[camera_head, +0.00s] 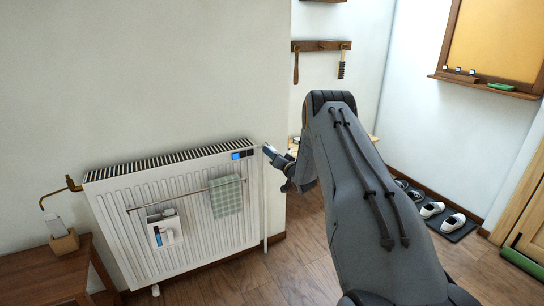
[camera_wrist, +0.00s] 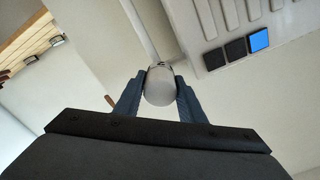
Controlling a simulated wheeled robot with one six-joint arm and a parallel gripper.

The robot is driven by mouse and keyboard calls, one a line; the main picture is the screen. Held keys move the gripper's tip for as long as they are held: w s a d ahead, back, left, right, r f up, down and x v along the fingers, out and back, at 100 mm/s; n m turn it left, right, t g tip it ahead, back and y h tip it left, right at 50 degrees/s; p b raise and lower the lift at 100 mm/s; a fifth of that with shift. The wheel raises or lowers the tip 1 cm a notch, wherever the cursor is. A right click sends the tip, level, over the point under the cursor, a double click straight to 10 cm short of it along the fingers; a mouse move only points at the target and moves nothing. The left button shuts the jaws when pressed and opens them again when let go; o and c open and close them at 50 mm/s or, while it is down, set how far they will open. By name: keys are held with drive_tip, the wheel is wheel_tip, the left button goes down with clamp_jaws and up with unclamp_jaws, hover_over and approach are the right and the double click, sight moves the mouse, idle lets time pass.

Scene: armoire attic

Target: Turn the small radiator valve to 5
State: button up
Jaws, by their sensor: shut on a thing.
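The small radiator valve (camera_wrist: 160,86) is a pale grey rounded knob at the end of a thin white pipe (camera_wrist: 142,30) in the wrist view. My gripper (camera_wrist: 160,82) is shut on it, one blue-grey finger on each side. No number or mark on the knob can be read. In the head view my gripper (camera_head: 273,154) is just off the upper right corner of the white radiator (camera_head: 112,205); the valve cannot be made out clearly there. The radiator's edge also shows in the wrist view (camera_wrist: 203,22).
Two dark squares and a blue square (camera_head: 236,156) sit on the radiator's upper right. A rail holds a checked towel (camera_head: 226,197) and a white holder (camera_head: 164,229). A wooden table (camera_head: 45,270) stands left. Shoes (camera_head: 432,209) lie on a mat at right.

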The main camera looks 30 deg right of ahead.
drive_tip(key=n+b, duration=0.1)
drive_tip(key=n, duration=0.3)
drive_tip(key=shift+n, duration=0.4)
drive_tip(key=n+b, duration=0.2)
drive_tip(key=n, duration=0.2)
drive_tip(key=shift+f, duration=0.1)
drive_tip(key=n+b, duration=0.1)
drive_tip(key=n, duration=0.4)
drive_tip(key=n+b, duration=0.1)
drive_tip(key=n, duration=0.3)
drive_tip(key=shift+n+b, duration=0.3)
drive_tip(key=shift+b, duration=0.05)
drive_tip(key=n+b, duration=0.1)
drive_tip(key=n, duration=0.3)
drive_tip(key=n+b, duration=0.2)
drive_tip(key=n, duration=0.3)
drive_tip(key=shift+f, duration=0.1)
drive_tip(key=n+b, duration=0.2)
drive_tip(key=n, duration=0.2)
drive_tip(key=shift+n+b, duration=1.05)
drive_tip(key=shift+n, duration=1.15)
